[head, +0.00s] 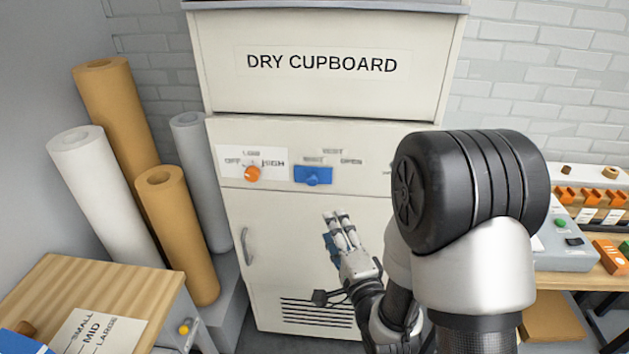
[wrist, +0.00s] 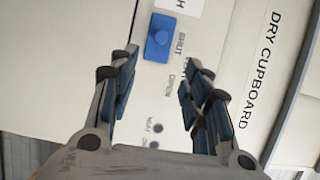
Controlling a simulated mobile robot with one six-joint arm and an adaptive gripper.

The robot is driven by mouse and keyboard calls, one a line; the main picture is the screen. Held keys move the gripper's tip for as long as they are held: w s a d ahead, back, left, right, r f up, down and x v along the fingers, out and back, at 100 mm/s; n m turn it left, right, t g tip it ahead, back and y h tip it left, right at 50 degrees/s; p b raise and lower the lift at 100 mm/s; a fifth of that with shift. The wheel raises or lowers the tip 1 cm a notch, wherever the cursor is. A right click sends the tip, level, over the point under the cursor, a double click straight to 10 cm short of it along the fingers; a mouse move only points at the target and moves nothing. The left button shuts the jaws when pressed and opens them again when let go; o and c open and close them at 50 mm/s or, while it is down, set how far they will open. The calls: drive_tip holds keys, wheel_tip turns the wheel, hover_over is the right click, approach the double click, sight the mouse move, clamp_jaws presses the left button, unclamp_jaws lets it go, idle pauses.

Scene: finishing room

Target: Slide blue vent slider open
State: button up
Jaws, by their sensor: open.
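The blue vent slider (head: 313,175) is on the front panel of the dry cupboard, under a VENT label, at the SHUT end with OPEN printed to its right.
An orange knob (head: 252,173) sits left of the slider on the dry cupboard (head: 232,143). A door handle (head: 246,246) is lower left. Tall rolls (head: 178,225) and a wooden bench (head: 70,290) stand left. A bench with orange parts (head: 608,262) is right. My arm covers the panel's right part.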

sight(313, 183)
drive_tip(key=b+x, duration=0.1)
drive_tip(key=x, duration=1.6)
drive_tip(key=shift+w+b, duration=0.15)
drive_tip(key=shift+b, duration=0.25)
drive_tip(key=shift+c, duration=0.4)
clamp_jaws()
drive_tip(key=shift+d, duration=0.1)
